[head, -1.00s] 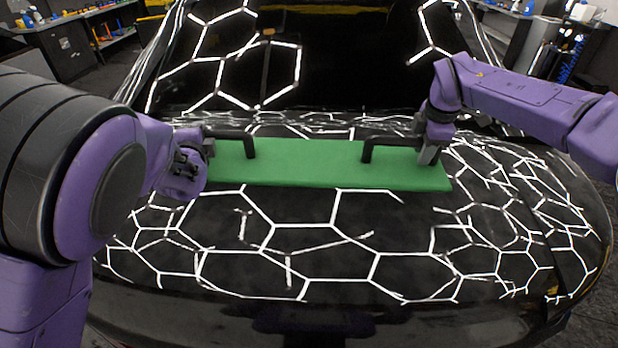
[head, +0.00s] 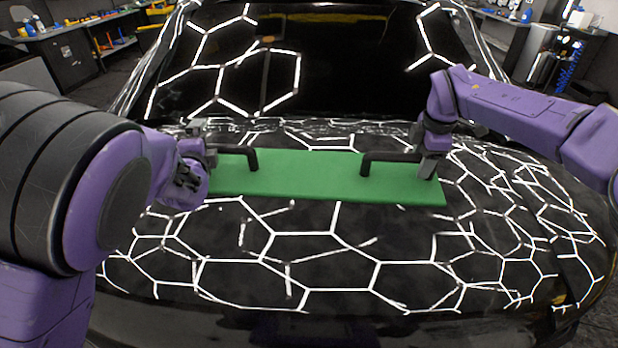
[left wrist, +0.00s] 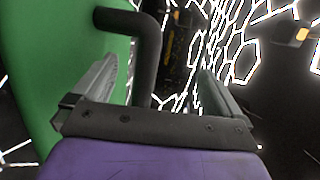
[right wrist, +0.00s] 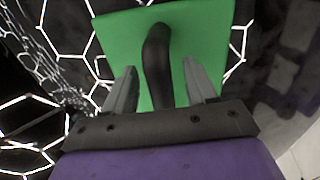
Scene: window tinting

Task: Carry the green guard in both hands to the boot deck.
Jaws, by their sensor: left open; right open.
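The green guard (head: 310,178), a long flat board with two black handles, lies level across the glossy boot deck (head: 330,285). It appears to rest on the deck, though any small gap is hidden. My left gripper (head: 207,158) is at the left handle (head: 251,158), open; in the left wrist view the handle (left wrist: 147,55) stands between its spread fingers (left wrist: 160,90). My right gripper (head: 430,166) is at the right handle (head: 367,166), open; in the right wrist view the handle (right wrist: 157,62) runs between its fingers (right wrist: 160,88).
The dark rear window (head: 330,60) rises behind the guard. White hexagon lines cover the car body. The deck in front of the guard is clear. Workbenches (head: 60,38) with tools stand at the back left, beyond the car.

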